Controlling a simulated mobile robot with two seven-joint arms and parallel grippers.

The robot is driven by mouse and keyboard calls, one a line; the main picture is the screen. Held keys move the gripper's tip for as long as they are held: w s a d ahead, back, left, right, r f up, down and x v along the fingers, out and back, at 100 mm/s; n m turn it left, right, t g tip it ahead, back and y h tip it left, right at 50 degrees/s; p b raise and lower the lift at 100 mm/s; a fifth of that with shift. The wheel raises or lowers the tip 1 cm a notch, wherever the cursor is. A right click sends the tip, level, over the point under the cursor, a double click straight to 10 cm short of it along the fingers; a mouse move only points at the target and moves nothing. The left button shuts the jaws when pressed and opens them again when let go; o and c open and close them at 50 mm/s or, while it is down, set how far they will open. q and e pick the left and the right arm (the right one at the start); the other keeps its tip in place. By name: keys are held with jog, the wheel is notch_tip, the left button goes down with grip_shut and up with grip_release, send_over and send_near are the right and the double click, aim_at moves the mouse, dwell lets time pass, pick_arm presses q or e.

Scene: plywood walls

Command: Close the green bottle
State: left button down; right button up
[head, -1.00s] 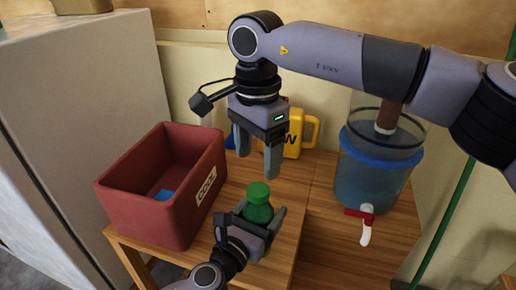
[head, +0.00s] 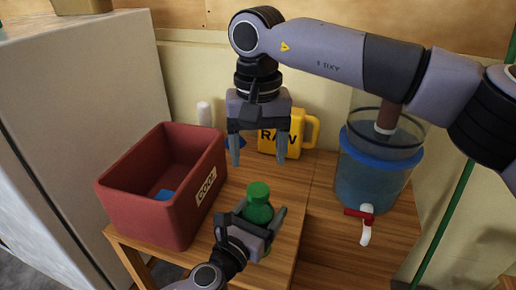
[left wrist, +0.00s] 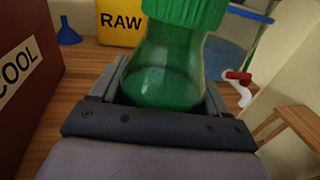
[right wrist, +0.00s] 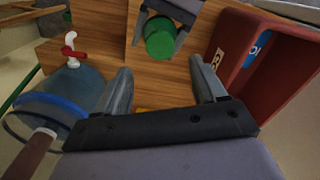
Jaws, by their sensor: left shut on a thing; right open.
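The green bottle (head: 258,212) stands upright on the wooden table, with a ridged green cap (head: 258,190) on its neck. My left gripper (head: 262,220) is shut around the bottle's body from the front. In the left wrist view the bottle (left wrist: 168,75) sits between the fingers, with green liquid inside and its cap (left wrist: 186,8) cut off by the top edge. My right gripper (head: 260,150) is open and empty, pointing down above and behind the bottle. In the right wrist view the cap (right wrist: 160,40) lies beyond the fingers. I cannot tell how tightly the cap sits.
A red box (head: 150,205) labelled COOL stands left of the bottle. A yellow RAW jug (head: 295,148) and a blue funnel (left wrist: 68,32) are behind. A water dispenser (head: 368,178) with a red-handled tap (head: 362,213) stands right. Table between bottle and dispenser is clear.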

aim_at(258, 189)
jog(key=shift+f, duration=0.1)
jog(key=shift+f, duration=3.95)
jog(key=c, duration=1.1)
